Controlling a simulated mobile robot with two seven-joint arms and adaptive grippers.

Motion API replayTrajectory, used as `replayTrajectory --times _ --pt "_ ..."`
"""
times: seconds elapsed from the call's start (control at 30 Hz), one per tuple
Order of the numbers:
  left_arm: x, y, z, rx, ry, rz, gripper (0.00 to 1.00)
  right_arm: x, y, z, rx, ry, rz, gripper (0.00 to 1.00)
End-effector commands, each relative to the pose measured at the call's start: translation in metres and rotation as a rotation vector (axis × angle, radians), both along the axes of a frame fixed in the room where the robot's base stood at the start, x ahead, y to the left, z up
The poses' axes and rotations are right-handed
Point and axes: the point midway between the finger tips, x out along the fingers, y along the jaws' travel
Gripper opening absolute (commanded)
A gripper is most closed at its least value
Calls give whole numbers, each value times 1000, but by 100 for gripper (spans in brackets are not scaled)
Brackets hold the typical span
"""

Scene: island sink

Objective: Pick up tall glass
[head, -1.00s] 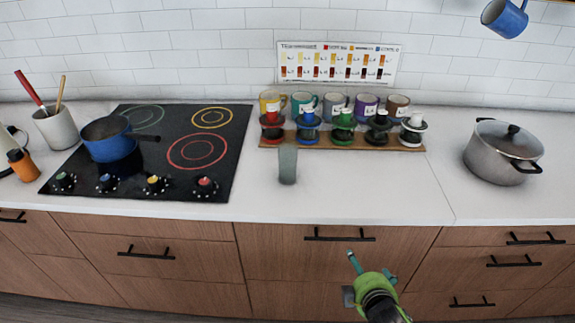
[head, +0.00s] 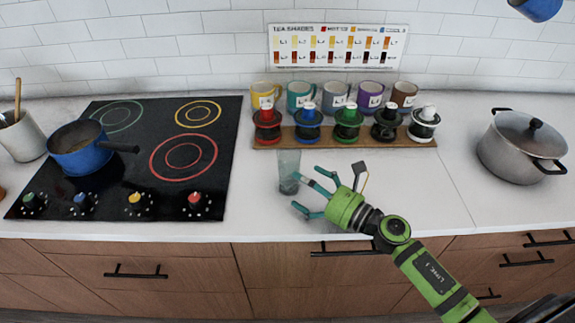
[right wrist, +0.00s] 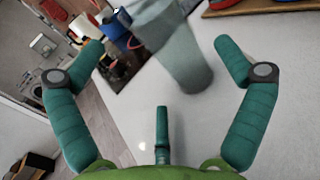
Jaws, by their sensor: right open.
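In the right wrist view the glass (right wrist: 178,45) shows ahead, between the spread fingers of the gripper (right wrist: 165,75). Whether a finger touches it I cannot tell. My left gripper is not in view.
A black stove (head: 165,150) with a blue pot (head: 80,150) is to the left. A wooden rack (head: 330,141) holds several coloured jars, with mugs (head: 335,96) behind. A steel pot (head: 515,150) is at the right. The counter right of my gripper is clear.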

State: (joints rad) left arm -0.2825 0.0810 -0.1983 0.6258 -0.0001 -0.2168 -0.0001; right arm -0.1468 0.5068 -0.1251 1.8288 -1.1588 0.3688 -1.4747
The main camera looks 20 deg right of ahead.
Motion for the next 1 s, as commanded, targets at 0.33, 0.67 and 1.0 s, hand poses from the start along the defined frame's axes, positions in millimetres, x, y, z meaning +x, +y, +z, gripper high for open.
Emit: replayTrajectory --times 0.33,0.67,1.0 --pt "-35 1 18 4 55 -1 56 41 27 3 4 -1 -3 100" --pt "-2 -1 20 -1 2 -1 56 46 31 1 3 1 -2 96" --pt "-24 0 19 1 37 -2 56 46 31 1 4 1 -2 36"
